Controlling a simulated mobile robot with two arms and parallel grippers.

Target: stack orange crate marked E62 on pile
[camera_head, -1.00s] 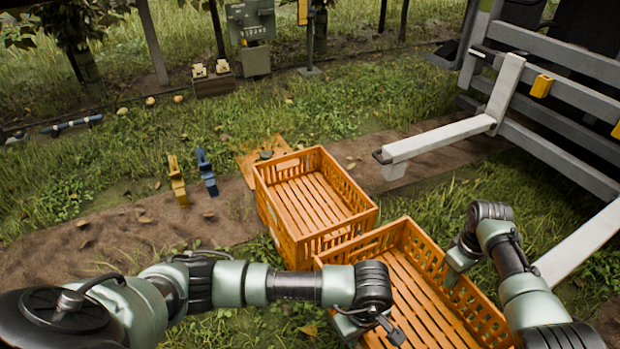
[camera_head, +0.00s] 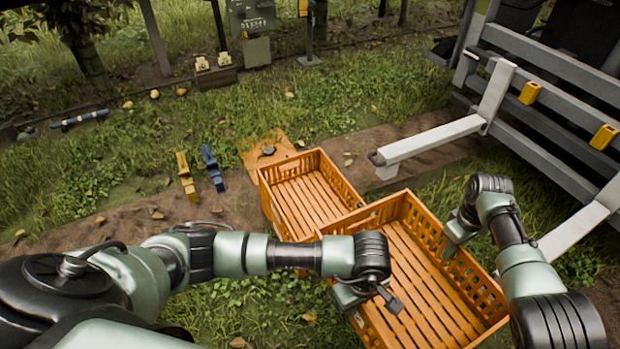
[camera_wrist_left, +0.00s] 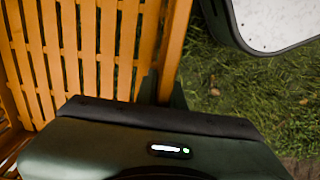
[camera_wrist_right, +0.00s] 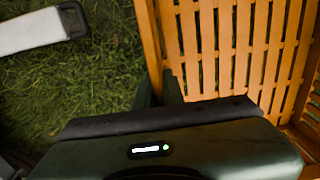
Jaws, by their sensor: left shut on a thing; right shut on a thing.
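An empty orange slatted crate (camera_head: 480,281) is held between my two grippers in the head view; it also shows in the left wrist view (camera_wrist_left: 172,45) and the right wrist view (camera_wrist_right: 150,45). My left gripper (camera_head: 350,298) is shut on its left wall, and my right gripper (camera_head: 455,236) is shut on its right wall. A second empty orange crate (camera_head: 347,178) stands just behind and to the left. The held crate's corner hides part of its near end. I cannot read a marking on either crate, and the gap below the held crate is hidden.
A grey slatted frame (camera_head: 545,100) with pale bars (camera_head: 430,140) stands at the right. An orange board (camera_head: 268,148) lies behind the second crate.

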